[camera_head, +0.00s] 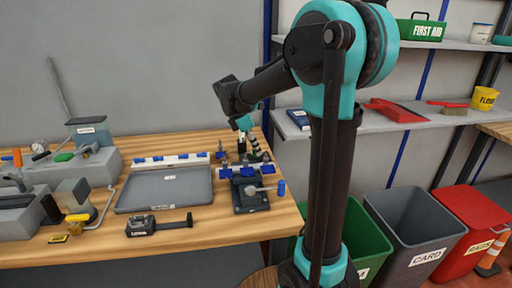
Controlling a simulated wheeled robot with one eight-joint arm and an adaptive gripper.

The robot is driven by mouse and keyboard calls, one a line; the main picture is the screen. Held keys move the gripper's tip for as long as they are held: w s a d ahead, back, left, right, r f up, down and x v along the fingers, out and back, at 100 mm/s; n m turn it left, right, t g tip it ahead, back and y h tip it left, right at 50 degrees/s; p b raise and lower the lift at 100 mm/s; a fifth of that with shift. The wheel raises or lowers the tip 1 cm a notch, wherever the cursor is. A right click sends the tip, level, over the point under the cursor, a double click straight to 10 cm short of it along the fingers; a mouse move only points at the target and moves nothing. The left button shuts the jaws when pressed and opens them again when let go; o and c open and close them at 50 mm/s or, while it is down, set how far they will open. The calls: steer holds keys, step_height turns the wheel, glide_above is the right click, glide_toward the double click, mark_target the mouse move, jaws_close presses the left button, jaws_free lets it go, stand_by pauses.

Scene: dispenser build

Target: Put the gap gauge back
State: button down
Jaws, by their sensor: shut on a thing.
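My gripper (243,142) is at the back right of the wooden workbench, pointing down beside the blue-and-white fixtures. It is small in view and partly hidden by my own arm. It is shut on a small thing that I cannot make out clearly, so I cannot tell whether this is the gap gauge. A black measuring tool with a pale label (143,227) and a dark bar to its right lies at the bench's front edge, well away from my gripper.
A grey tray (167,201) lies mid-bench, with a white rail with blue blocks (171,160) behind it. A black clamp fixture (250,196) stands right of the tray. Grey machine blocks (76,168) crowd the left. Green, grey and red bins (410,228) stand right of the bench.

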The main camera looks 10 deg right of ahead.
steer(key=shift+f, duration=0.65)
steer(key=c, duration=1.4)
jaws_free()
steer(key=shift+o, duration=0.3)
steer(key=shift+o, duration=1.4)
steer(key=shift+r, duration=3.55)
